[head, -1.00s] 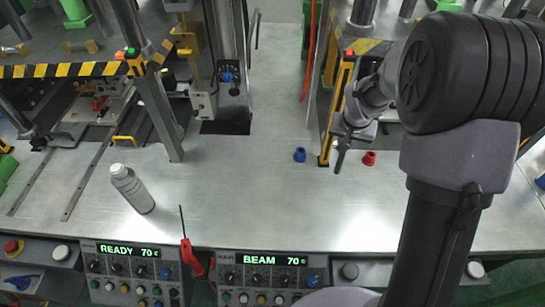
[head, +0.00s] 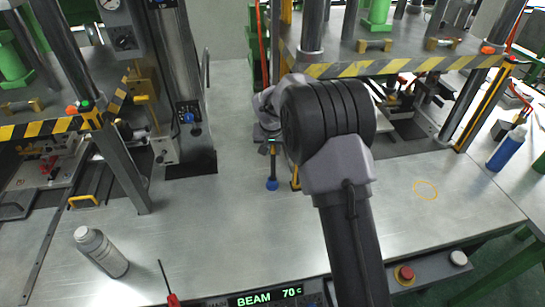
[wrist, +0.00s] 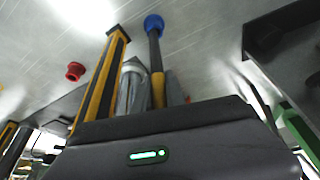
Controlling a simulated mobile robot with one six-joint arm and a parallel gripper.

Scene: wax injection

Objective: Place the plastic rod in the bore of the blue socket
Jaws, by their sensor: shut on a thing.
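My gripper (head: 271,147) is shut on the plastic rod (head: 272,166), a thin dark rod pointing down over the metal bench. The rod's lower end meets the blue socket (head: 272,184) in the head view. In the wrist view the rod (wrist: 155,52) runs from between my gripper's fingers (wrist: 155,88) to the blue socket (wrist: 153,22), and its far end overlaps the socket. The bore is hidden, so I cannot tell whether the tip is inside it or just above it.
A yellow-and-black post (wrist: 100,85) stands close beside the rod. A red socket (wrist: 75,71) sits beyond that post; my arm hides it in the head view. A grey bottle (head: 100,252) and a red screwdriver (head: 172,298) are at the front left.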

